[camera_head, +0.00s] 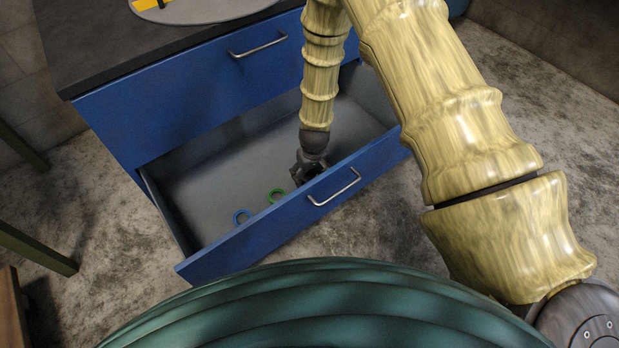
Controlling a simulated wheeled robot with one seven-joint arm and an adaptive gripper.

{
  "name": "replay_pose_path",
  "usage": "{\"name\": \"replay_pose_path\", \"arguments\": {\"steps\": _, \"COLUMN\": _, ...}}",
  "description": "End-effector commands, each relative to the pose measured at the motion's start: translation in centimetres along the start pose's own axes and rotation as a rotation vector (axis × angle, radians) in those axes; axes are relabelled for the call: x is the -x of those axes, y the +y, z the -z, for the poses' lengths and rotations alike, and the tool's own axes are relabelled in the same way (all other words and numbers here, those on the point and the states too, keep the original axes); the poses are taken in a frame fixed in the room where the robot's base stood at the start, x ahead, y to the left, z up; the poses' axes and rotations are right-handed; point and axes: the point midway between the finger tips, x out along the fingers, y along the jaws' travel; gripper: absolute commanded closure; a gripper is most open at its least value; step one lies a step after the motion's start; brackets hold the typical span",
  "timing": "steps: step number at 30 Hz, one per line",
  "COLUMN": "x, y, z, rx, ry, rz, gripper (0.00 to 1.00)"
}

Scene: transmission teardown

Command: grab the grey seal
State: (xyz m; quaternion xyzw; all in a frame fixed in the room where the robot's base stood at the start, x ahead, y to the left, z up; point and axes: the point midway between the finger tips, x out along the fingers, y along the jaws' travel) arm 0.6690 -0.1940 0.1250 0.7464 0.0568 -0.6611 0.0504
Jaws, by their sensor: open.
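My gripper (309,172) points down into the open lower drawer (205,190), near its front wall and right of the middle. It is open, though its fingertips are small and dark in this view. I cannot make out a grey seal; the area below my gripper is hidden by the gripper and the drawer front.
The drawer front (290,218) with its metal handle (334,187) stands close to my gripper. The blue cabinet (190,105) has a shut upper drawer and a dark top (90,45) bearing a round grey plate (205,8). The drawer's left and back floor is clear.

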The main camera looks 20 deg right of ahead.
Motion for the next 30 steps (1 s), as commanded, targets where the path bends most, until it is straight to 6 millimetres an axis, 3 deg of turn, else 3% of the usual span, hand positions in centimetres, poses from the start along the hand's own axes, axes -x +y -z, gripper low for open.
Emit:
{"name": "replay_pose_path", "arguments": {"steps": 1, "x": 0.0, "y": 0.0, "z": 0.0, "rx": 0.0, "ry": 0.0, "rz": 0.0, "gripper": 0.22}}
{"name": "replay_pose_path", "arguments": {"steps": 9, "x": 0.0, "y": 0.0, "z": 0.0, "rx": -0.001, "ry": 0.0, "rz": 0.0, "gripper": 0.7}}
{"name": "replay_pose_path", "arguments": {"steps": 20, "x": 0.3, "y": 0.0, "z": 0.0, "rx": -0.001, "ry": 0.0, "rz": 0.0, "gripper": 0.7}}
{"name": "replay_pose_path", "arguments": {"steps": 30, "x": 4.2, "y": 0.0, "z": 0.5, "rx": 0.001, "ry": 0.0, "rz": 0.0, "gripper": 0.7}}
